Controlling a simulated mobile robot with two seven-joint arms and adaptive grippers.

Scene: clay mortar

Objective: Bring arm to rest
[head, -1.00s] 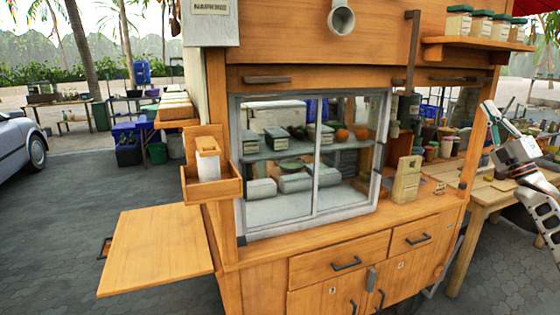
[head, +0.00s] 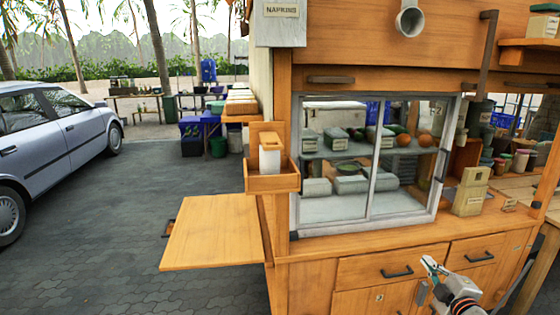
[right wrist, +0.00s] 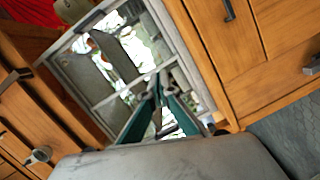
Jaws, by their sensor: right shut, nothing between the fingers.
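My right gripper (head: 430,264) shows in the head view at the lower right, in front of the cart's drawers. Its jaws are shut with nothing between them. In the right wrist view its dark green fingers (right wrist: 158,100) come together in front of the glass case. The wooden food cart (head: 350,262) fills the right half of the head view. Its glass case (head: 335,205) holds several vegetables and trays. My left gripper is not in view.
A wooden side shelf (head: 212,232) sticks out left of the cart. A holder box (head: 272,182) hangs above it. A drawer handle (head: 397,272) is close to my right gripper. A car (head: 65,130) stands on the left. The paving (head: 110,230) between is clear.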

